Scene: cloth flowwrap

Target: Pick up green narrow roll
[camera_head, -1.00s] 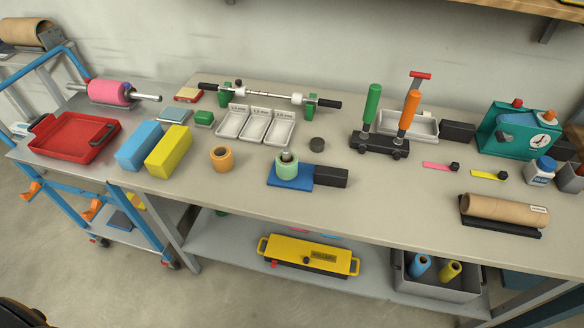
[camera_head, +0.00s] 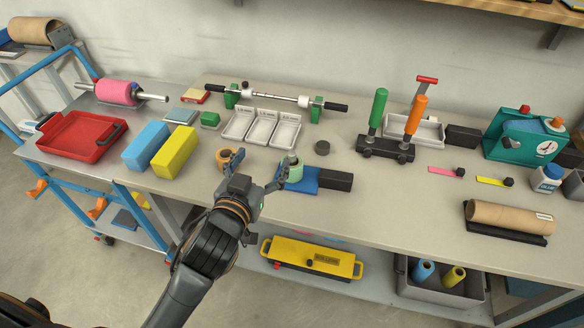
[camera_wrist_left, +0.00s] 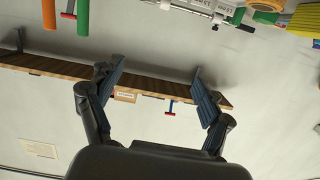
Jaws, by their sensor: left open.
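The pale green narrow roll (camera_head: 294,172) stands on a blue base (camera_head: 304,182) on the table, with a post in its middle. My left gripper (camera_head: 252,170) is open and empty, reaching over the table's front edge just left of the roll. Its right finger covers part of the roll's left side in the head view; I cannot tell whether they touch. In the left wrist view the open fingers (camera_wrist_left: 157,92) have nothing between them, and I cannot make out the green roll there for certain. My right gripper is not in view.
An orange roll (camera_head: 236,156) stands behind my left gripper. Yellow (camera_head: 174,152) and blue (camera_head: 147,147) blocks lie to the left. A black block (camera_head: 335,181) adjoins the blue base. White trays (camera_head: 262,143) lie behind. The table right of the black block is clear.

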